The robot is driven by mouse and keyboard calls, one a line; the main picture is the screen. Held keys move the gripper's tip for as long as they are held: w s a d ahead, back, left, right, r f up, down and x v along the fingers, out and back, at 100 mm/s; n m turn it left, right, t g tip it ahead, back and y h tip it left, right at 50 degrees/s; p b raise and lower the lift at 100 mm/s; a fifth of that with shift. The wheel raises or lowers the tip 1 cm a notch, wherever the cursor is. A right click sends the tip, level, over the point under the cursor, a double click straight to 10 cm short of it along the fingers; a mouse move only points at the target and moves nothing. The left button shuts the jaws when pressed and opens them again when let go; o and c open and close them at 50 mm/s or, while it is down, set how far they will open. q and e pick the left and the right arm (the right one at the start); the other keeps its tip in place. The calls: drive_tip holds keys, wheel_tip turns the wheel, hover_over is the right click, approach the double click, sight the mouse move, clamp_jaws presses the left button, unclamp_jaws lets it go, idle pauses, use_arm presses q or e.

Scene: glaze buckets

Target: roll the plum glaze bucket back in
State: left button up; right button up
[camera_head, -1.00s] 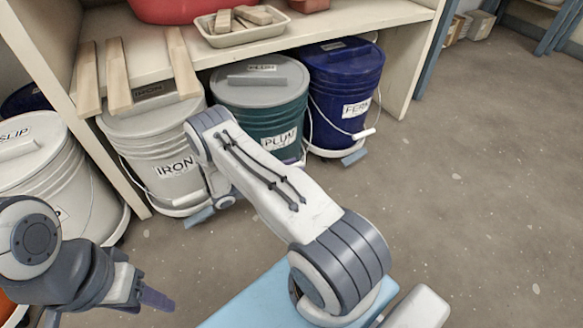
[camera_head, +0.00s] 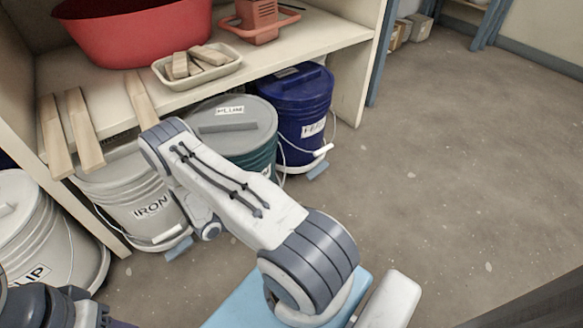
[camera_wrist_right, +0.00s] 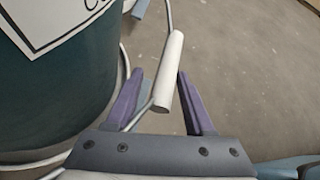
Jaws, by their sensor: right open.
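The plum glaze bucket is the teal bucket (camera_head: 262,158) with a grey lid, upright between the iron and fern buckets at the shelf's front edge. My right arm hides its front label in the head view. In the right wrist view its teal wall (camera_wrist_right: 60,100) and part of a white label fill the left side. My right gripper (camera_wrist_right: 160,74) is open, its purple fingers on either side of the white handle grip (camera_wrist_right: 168,72) on the wire bail. Contact cannot be told. My left gripper (camera_head: 118,323) is mostly cut off at the bottom left; its jaws cannot be judged.
The iron bucket (camera_head: 140,205) stands left and the blue fern bucket (camera_head: 300,112) right, under a shelf (camera_head: 305,55). The slip bucket (camera_head: 35,235) is far left. Planks (camera_head: 85,130), a tray (camera_head: 232,68) and a red basin (camera_head: 130,35) are above. Floor at right is clear.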

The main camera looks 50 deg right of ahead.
drive_tip(key=s+d+r+g+h, duration=0.1)
drive_tip(key=s+d+r+h, duration=0.1)
drive_tip(key=r, duration=0.2)
drive_tip(key=s+d+r+h, duration=0.1)
drive_tip(key=d+r+h, duration=0.1)
drive_tip(key=r, duration=0.3)
drive_tip(key=s+d+r+m+g+h+p, duration=0.1)
drive_tip(key=s+d+r+h, duration=0.1)
drive_tip(key=d+r, duration=0.2)
drive_tip(key=shift+s+r+g, duration=0.3)
drive_tip(key=shift+r, duration=0.2)
drive_tip(key=a+f+m+t+y, duration=0.1)
drive_tip(key=a+f+y, duration=0.4)
drive_tip(key=f, duration=0.4)
drive_tip(key=a+f+y, duration=0.5)
drive_tip(key=f+y, duration=0.1)
drive_tip(key=f, duration=0.3)
drive_tip(key=w+a, duration=0.2)
drive_tip(key=a, duration=1)
drive_tip(key=shift+w, duration=0.3)
drive_tip(key=shift+r, duration=0.15)
